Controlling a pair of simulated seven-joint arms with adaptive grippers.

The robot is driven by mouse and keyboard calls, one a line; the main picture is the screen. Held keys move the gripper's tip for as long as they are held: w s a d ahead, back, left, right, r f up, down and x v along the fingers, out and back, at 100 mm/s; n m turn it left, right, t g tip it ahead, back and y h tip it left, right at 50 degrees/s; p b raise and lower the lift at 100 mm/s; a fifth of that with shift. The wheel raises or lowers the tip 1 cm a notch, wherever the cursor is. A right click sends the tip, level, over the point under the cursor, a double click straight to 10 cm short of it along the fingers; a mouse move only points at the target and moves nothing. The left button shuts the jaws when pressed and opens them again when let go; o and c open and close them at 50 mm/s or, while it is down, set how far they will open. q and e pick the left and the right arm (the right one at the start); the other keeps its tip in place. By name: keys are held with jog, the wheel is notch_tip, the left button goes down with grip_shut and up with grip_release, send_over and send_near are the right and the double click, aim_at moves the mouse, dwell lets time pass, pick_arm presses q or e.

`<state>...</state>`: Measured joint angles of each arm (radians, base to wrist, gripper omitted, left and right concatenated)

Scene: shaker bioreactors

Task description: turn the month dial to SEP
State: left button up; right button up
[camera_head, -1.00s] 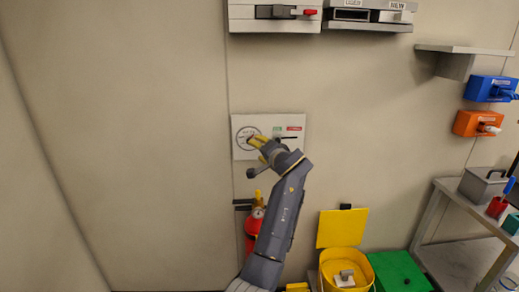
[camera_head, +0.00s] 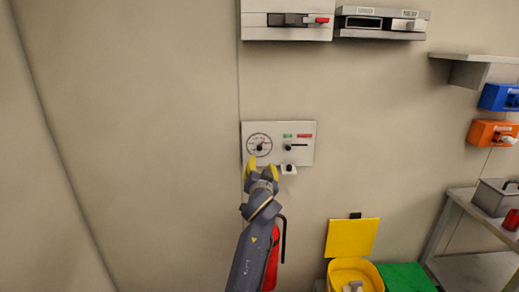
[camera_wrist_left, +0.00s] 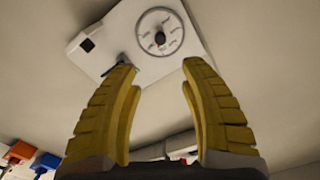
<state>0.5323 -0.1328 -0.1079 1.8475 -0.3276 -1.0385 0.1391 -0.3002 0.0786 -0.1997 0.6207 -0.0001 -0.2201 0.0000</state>
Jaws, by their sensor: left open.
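The month dial (camera_head: 259,144) is a round dial with a dark knob at its centre, on the left of a white wall panel (camera_head: 305,158). It also shows in the left wrist view (camera_wrist_left: 160,34), ahead of my fingertips. The dial's lettering is too small to read. My left gripper (camera_head: 260,165) is open and empty, just below the dial in the head view. In the left wrist view its yellow fingers (camera_wrist_left: 158,75) are spread wide, with the dial beyond the gap and apart from them. My right gripper is not in view.
A red extinguisher (camera_head: 271,262) hangs beneath. A yellow bin (camera_head: 352,268) stands at lower right. Wall left of the panel is bare.

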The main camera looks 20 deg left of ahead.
aim_at(259, 149)
pick_arm(q)
jog(key=x, duration=1.5)
jog(key=shift+w+a, duration=0.2)
jog(key=shift+w, duration=0.1)
